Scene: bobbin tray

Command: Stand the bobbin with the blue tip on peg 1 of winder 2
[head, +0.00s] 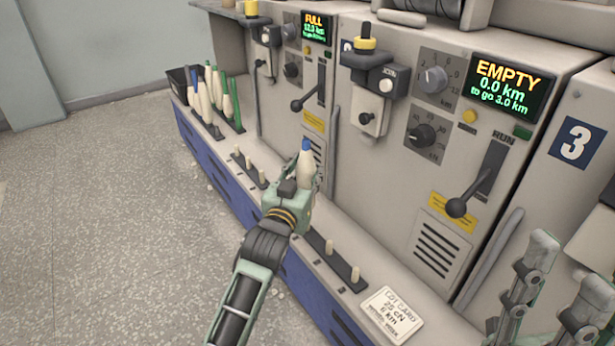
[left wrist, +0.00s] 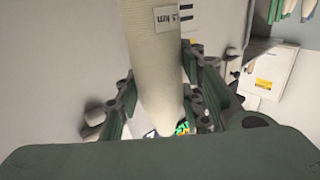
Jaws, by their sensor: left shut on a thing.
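The bobbin with the blue tip (head: 306,165) is cream-coloured and stands nearly upright in my left gripper (head: 292,198), which is shut on it. The bobbin's pale body with a small label (left wrist: 152,60) also fills the middle of the left wrist view, between the fingers. The winder with the EMPTY display (head: 400,200) stands behind. Its peg strip (head: 318,243) has two bare pegs showing, a nearer one (head: 355,274) and a farther one (head: 329,248); my left gripper hides the strip's far end. My right gripper (head: 552,305) is open and empty at the lower right.
Bobbins with blue and green tips (head: 213,88) stand at the far end, beside a dark bin (head: 180,82). A card (head: 392,315) lies on the ledge. A 3 plate (head: 575,142) is at right.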

